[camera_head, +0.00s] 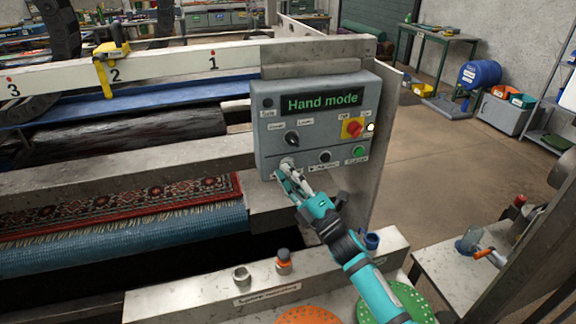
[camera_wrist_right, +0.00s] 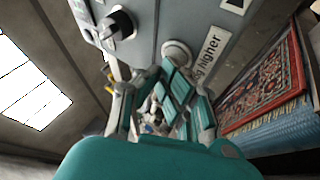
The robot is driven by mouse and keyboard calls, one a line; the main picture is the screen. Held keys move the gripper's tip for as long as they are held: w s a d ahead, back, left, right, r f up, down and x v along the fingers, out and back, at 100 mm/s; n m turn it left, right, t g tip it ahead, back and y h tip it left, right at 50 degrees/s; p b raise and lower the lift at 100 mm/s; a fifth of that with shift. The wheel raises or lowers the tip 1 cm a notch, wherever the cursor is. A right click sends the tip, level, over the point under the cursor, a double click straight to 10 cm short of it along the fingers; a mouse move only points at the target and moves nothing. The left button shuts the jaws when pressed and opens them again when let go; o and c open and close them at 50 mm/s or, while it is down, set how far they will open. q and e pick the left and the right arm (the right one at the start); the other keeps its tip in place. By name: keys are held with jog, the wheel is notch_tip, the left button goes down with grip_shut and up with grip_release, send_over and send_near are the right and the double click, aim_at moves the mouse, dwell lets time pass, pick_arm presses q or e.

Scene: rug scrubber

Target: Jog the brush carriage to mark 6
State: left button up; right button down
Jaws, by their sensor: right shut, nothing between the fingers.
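The grey control panel (camera_head: 262,142) shows "Hand mode" on its display (camera_head: 321,101). My right gripper (camera_head: 283,172) is shut and empty, its tips at the panel's lower left by a pale round button (camera_head: 288,162). In the right wrist view the pale button (camera_wrist_right: 177,50) sits just beyond the fingers (camera_wrist_right: 160,76), beside a label partly reading "g higher" (camera_wrist_right: 208,56). I cannot tell whether the tips touch it. A black button (camera_head: 324,156) is to its right. On the white numbered rail (camera_head: 160,65), a yellow pointer (camera_head: 104,62) stands near mark 2; marks 1 and 3 also show. Mark 6 is not visible.
A black selector knob (camera_head: 291,139), a red switch (camera_head: 353,128) and a green button (camera_head: 358,151) are also on the panel. A patterned rug (camera_head: 120,208) lies left of it. Small knobs (camera_head: 283,262) stand on the front ledge. Open floor lies to the right.

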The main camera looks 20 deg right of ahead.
jog(key=shift+s, duration=0.1)
dwell(0.4)
jog(key=shift+s, duration=0.7)
jog(key=shift+s+p, duration=0.1)
jog(key=shift+p, duration=0.25)
jog(key=s+p, duration=0.1)
jog(key=s, duration=0.3)
jog(key=shift+s+d, duration=0.15)
jog(key=shift+s, duration=0.25)
jog(key=shift+f, duration=0.1)
